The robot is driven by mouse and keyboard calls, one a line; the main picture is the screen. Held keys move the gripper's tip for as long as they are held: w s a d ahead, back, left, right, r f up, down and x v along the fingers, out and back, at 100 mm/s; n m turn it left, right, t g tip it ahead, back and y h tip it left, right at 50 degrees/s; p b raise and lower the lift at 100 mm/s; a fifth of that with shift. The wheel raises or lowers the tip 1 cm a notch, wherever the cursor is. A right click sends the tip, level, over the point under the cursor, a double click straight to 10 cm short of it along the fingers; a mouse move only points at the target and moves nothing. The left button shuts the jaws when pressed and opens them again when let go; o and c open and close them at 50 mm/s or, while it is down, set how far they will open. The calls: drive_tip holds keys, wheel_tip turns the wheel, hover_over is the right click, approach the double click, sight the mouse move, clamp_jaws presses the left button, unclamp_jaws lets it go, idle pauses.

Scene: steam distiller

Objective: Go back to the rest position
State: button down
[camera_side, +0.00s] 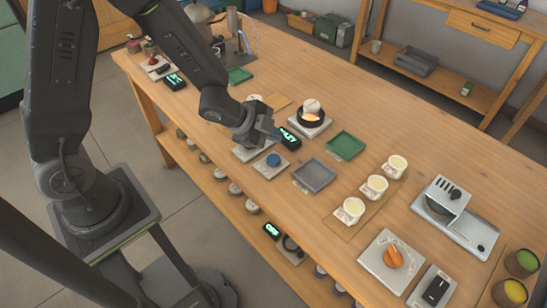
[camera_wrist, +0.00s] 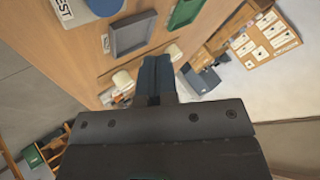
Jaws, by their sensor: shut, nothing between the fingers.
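My gripper (camera_side: 272,132) hangs above the left-middle part of the wooden table in the side view, close to a small black display with green characters (camera_side: 290,138). In the wrist view my gripper (camera_wrist: 154,62) points out over the table, its blue-grey fingers together with nothing between them. The arm reaches in from the left in the side view, bent downward at the wrist.
Below my gripper are a blue round piece on a pale plate (camera_side: 273,160) and a grey tray (camera_side: 314,175). A burner-like device (camera_side: 310,116), green tray (camera_side: 345,145) and white cups (camera_side: 376,186) stand to the right.

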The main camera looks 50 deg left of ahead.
idle(0.4)
drive_tip(key=shift+a+r, duration=0.15)
drive_tip(key=shift+r, duration=0.15)
drive_tip(key=s+a+r+n+y, duration=0.2)
drive_tip(key=a+r+n, duration=0.1)
drive_tip(key=r, duration=0.3)
drive_tip(key=s+a+r+n+y, duration=0.2)
drive_tip(key=r+n+y, duration=0.15)
drive_tip(key=r, duration=0.25)
drive_tip(key=s+r+n+g+h, duration=0.1)
drive_tip(key=s+r+n, duration=0.2)
drive_tip(key=s, duration=0.4)
drive_tip(key=s+d+r+n+g, duration=0.1)
drive_tip(key=s+r+n, duration=0.3)
drive_tip(key=s, duration=0.4)
drive_tip(key=shift+s+d+r+g+h, duration=0.2)
drive_tip(key=shift+r+g+h, duration=0.1)
drive_tip(key=shift+g+h, duration=0.1)
